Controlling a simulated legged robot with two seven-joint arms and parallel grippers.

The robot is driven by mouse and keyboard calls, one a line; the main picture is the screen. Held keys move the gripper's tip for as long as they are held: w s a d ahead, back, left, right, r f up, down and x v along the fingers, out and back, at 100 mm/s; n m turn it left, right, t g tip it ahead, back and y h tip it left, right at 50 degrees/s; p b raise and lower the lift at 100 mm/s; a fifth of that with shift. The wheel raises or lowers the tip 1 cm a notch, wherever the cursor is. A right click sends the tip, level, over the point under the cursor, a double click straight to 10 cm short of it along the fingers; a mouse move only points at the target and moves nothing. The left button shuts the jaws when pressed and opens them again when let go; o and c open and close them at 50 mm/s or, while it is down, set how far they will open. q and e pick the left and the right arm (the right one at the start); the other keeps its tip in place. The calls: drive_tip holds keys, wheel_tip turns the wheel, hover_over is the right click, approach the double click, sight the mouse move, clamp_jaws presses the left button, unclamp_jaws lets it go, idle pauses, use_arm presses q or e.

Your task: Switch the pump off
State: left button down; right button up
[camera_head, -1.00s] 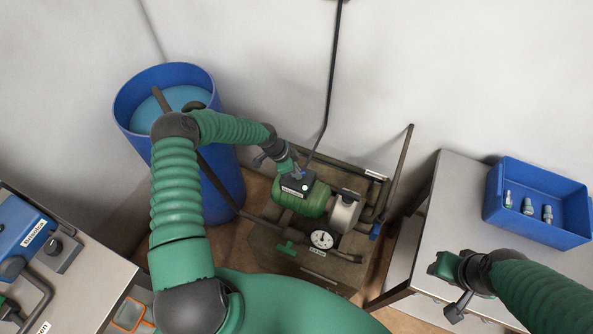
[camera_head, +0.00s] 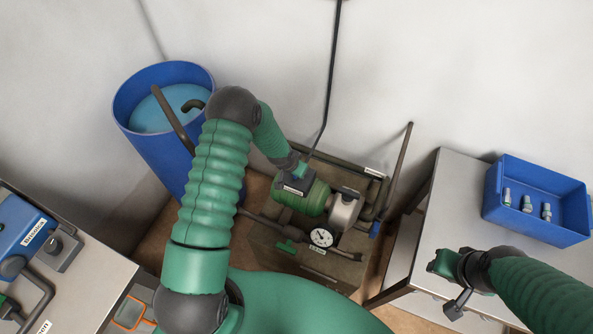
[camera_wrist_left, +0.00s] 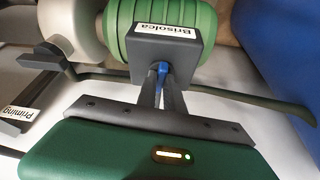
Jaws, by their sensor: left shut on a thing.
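The pump (camera_head: 313,199) has a ribbed green motor and a pale round head, and stands on a frame on the floor. A dark box labelled "Brisolca" (camera_wrist_left: 175,44) sits on the motor; it also shows in the head view (camera_head: 294,186). My left gripper (camera_wrist_left: 163,82) is shut on a small blue switch (camera_wrist_left: 162,68) at the box's face. In the head view my left wrist hides the switch and part of the box. My right gripper (camera_head: 436,266) is over the right table's front edge, away from the pump; its fingers are too unclear to judge.
A blue water barrel (camera_head: 165,150) stands left of the pump. A gauge (camera_head: 321,237) and green valve handle (camera_head: 287,247) are at its front. The right table (camera_head: 440,210) carries a blue bin (camera_head: 540,215) with several small fittings. A left bench (camera_head: 85,285) stands near.

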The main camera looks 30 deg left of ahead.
use_arm(q)
drive_tip(key=shift+w+r+n+y, duration=0.25)
drive_tip(key=shift+w+n+y, duration=0.15)
drive_tip(key=shift+n, duration=0.6)
drive_tip(key=c, duration=1.5)
unclamp_jaws()
drive_tip(key=shift+s, duration=0.1)
drive_tip(key=shift+o, duration=0.2)
drive_tip(key=shift+s+f, duration=0.1)
drive_tip(key=shift+f, duration=0.05)
drive_tip(key=v, duration=1.6)
drive_tip(key=shift+s+d+r, duration=0.2)
drive_tip(key=shift+r, duration=0.1)
